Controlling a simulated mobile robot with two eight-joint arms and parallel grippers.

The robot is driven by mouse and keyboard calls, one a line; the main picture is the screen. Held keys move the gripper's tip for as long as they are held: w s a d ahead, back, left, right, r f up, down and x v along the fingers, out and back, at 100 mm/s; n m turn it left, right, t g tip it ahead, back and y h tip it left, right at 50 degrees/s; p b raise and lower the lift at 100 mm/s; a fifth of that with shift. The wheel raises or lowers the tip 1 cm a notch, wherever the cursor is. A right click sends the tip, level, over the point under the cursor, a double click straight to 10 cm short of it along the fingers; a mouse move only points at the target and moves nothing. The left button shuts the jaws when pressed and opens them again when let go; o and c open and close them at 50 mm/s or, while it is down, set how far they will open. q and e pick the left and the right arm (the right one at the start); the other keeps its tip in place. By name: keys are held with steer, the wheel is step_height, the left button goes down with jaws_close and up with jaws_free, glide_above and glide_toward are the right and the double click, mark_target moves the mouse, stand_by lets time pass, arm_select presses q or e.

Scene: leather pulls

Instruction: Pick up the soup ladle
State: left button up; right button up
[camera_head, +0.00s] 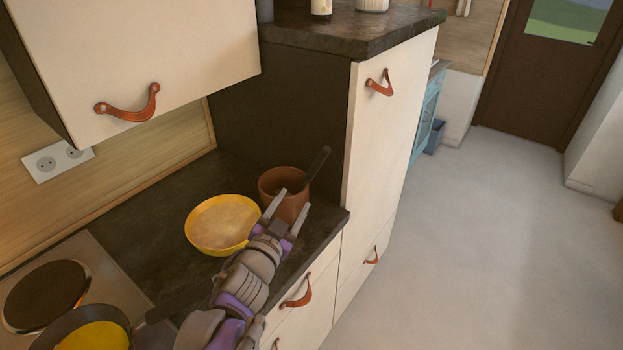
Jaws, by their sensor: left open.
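A dark handle (318,163), which looks like the soup ladle's, sticks up at a tilt from a brown pot (283,179) on the dark counter. Its lower end is hidden inside the pot. My left gripper (294,201) is open, with its fingers pointing up toward the pot's front side. It overlaps the lower part of the pot in the picture, and I cannot tell whether it touches it. My right gripper is not in view.
A yellow bowl (222,226) stands left of the pot. A yellow-lined pan (93,335) is at the lower left by the hob plate (46,296). A tall cabinet (385,140) rises right behind the pot. A wall cabinet (150,45) hangs at upper left.

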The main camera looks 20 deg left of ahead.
mark_target(310, 175)
arm_select(q)
steer(key=shift+m+h, duration=0.3)
steer(key=w, duration=0.4)
steer(key=w+d, duration=0.1)
steer(key=shift+w+d+r, duration=0.1)
steer(key=shift+w+r, duration=0.25)
steer(key=shift+w, duration=0.05)
steer(key=w, duration=0.4)
steer(key=w+p, duration=0.1)
steer(key=w, duration=0.1)
steer(key=shift+d+r, duration=0.25)
steer(key=shift+r, duration=0.05)
steer(key=shift+s, duration=0.15)
jaws_close()
